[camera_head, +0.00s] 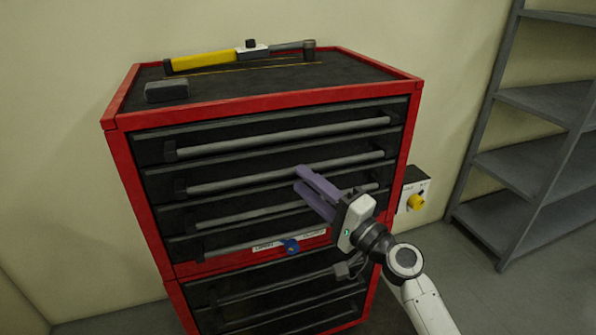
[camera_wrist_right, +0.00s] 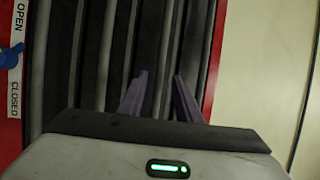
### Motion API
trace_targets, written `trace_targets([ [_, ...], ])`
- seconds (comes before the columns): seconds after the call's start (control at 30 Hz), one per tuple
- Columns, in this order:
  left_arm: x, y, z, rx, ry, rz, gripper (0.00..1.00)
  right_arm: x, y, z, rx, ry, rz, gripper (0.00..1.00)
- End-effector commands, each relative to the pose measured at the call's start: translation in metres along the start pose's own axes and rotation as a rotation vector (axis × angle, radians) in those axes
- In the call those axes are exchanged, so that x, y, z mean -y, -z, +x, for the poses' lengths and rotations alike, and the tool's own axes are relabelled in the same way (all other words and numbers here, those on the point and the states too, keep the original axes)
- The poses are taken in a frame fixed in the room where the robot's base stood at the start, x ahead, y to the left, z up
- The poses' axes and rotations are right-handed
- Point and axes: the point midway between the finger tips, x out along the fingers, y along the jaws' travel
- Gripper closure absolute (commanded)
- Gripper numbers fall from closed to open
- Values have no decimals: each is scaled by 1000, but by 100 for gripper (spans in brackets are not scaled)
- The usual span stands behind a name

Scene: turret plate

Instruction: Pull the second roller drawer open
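The red and black roller cabinet (camera_head: 118,165) stands against the wall with its drawers shut. The second drawer's long grey handle bar (camera_head: 240,181) runs across the front below the top drawer's bar (camera_head: 280,136). My right gripper (camera_head: 299,180), with purple fingers, is at the second handle's right half. In the right wrist view, the fingers (camera_wrist_right: 160,80) are apart, with the second handle bar (camera_wrist_right: 166,40) running in line with the gap between them. Whether they touch the bar cannot be told. My left gripper is out of view.
A yellow-handled tool (camera_head: 205,61) and a dark block (camera_head: 167,91) lie on the cabinet top. A blue knob (camera_head: 292,246) sits by an OPEN/CLOSED label. A wall box with a yellow knob (camera_head: 416,202) is to the right, near grey shelves (camera_head: 535,170).

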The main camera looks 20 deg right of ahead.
Motion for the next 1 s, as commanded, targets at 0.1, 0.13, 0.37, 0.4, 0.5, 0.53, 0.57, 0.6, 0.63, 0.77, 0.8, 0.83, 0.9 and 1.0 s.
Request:
trace_targets([
  [0.1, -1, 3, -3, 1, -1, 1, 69, 1, -1, 18, 1, 1, 0, 69],
  [0.13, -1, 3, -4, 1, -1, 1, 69, 1, 0, 22, 1, 0, 1, 69],
  [0.37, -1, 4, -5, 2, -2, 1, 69, 0, -1, 33, 1, -1, -2, 69],
  [0.4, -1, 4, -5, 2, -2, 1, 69, 0, -1, 33, 1, -1, -2, 69],
  [0.5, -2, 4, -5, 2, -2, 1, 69, 0, -1, 33, 1, -1, -2, 69],
  [0.53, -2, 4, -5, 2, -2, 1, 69, -1, -1, 33, 1, -1, -2, 69],
  [0.57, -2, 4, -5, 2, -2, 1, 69, -1, -1, 33, 1, -1, -2, 69],
  [0.6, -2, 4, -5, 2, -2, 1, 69, -1, -1, 32, 1, -1, -2, 74],
  [0.63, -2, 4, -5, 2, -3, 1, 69, -1, -1, 32, 1, -1, -2, 79],
  [0.77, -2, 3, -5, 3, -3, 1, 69, -1, -1, 32, 1, -1, -2, 100],
  [0.8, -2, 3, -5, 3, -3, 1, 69, -1, -1, 32, 1, -1, -2, 100],
  [0.83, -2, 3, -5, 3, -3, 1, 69, -1, -1, 32, 1, -1, -2, 100],
  [0.9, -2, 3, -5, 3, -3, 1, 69, -1, -1, 32, 1, -1, -2, 100],
  [1.0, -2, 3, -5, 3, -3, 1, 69, -1, -1, 32, 2, -1, -2, 100],
])
